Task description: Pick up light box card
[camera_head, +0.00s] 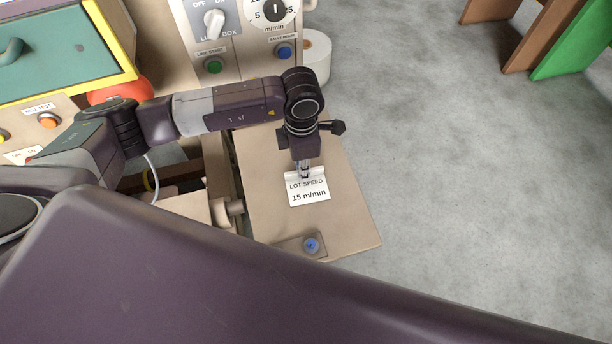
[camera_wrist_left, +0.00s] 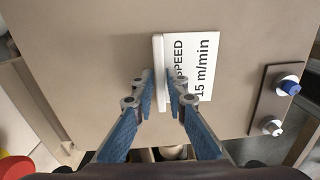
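A white card (camera_head: 310,193) reading "LOT SPEED 15 m/min" sits at a white strip-like holder (camera_head: 304,174) on a beige panel (camera_head: 345,222). No card reading "light box" can be made out. In the left wrist view the same card (camera_wrist_left: 205,50) is seen side-on, with part of its text behind a finger. My left gripper (camera_head: 304,172) points down at the card's top edge. Its two fingers (camera_wrist_left: 159,88) are a little apart, one on each side of the white strip (camera_wrist_left: 158,60). Whether they touch it is unclear. My right gripper is not in view.
A small plate with a blue knob (camera_head: 311,245) lies on the panel below the card. A control panel with a light box switch (camera_head: 214,24) and green button (camera_head: 213,66) stands behind. A white roll (camera_head: 316,55) is beside it.

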